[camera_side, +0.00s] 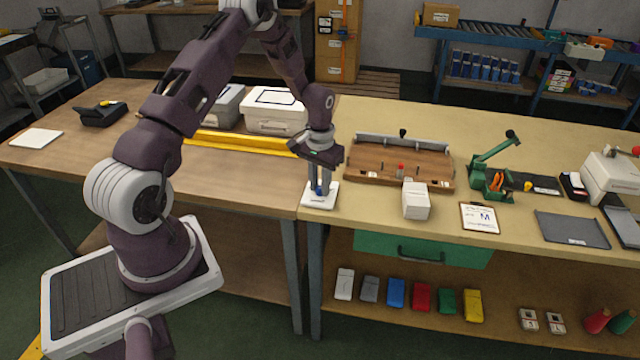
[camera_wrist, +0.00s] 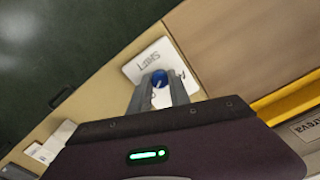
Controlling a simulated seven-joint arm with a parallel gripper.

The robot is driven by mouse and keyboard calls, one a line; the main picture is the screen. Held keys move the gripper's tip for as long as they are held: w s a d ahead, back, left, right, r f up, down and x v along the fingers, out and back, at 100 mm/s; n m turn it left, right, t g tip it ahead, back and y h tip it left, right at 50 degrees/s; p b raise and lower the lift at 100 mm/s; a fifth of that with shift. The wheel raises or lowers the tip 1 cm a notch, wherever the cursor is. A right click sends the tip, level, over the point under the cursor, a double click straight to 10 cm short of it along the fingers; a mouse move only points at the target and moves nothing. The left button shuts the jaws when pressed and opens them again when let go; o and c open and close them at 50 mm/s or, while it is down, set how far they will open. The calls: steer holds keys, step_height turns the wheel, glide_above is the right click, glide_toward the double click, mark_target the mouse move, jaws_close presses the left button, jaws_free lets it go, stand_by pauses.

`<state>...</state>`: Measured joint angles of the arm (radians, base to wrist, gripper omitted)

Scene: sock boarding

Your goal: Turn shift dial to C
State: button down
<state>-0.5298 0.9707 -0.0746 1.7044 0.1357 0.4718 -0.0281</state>
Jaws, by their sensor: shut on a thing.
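The shift dial is a blue knob (camera_wrist: 159,79) on a white plate (camera_wrist: 137,68) marked "SHIFT". In the side view the plate (camera_side: 320,199) lies at the front edge of the table, by the seam between two worktops, and the knob (camera_side: 319,190) shows small between the fingers. My gripper (camera_side: 320,188) points down over the plate and is shut on the knob. In the wrist view my gripper's fingertips (camera_wrist: 160,84) sit on both sides of the knob. A letter, seemingly A, shows at the plate's right. Other letters are hidden or too small to read, so the dial's setting is unclear.
A wooden tray (camera_side: 360,176) with pegs stands to the right, behind a white block (camera_side: 416,200). A clipboard (camera_side: 479,217) lies farther right. A yellow rail (camera_side: 240,141) and grey-white boxes (camera_side: 274,112) are behind my gripper. The table's front edge is close.

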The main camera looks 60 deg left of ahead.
mark_target(320, 188)
steer(key=c, duration=1.2)
jaws_free()
steer(key=shift+r, duration=0.1)
step_height(320, 188, up, 7)
steer(key=s+d+r+m+t, duration=0.1)
steer(key=s+d+r, duration=0.25)
steer(key=r, duration=0.35)
steer(key=s+d+r+m+t+y, duration=0.1)
steer(key=s+d+r, duration=0.1)
steer(key=d+r, duration=0.4)
steer(key=s+d+r+t, duration=0.1)
steer(key=s+d+r, duration=0.2)
steer(key=r, duration=0.4)
steer(key=s+d+r+m+t, duration=0.1)
steer(key=s+d, duration=0.3)
steer(key=s, duration=0.4)
steer(key=s+d+r+m+t+h, duration=0.1)
steer(key=s+d+r, duration=0.2)
steer(key=s, duration=0.5)
steer(key=shift+s+d+m+t, duration=0.2)
steer(key=shift+d+m+t, duration=0.1)
steer(key=shift+d, duration=0.05)
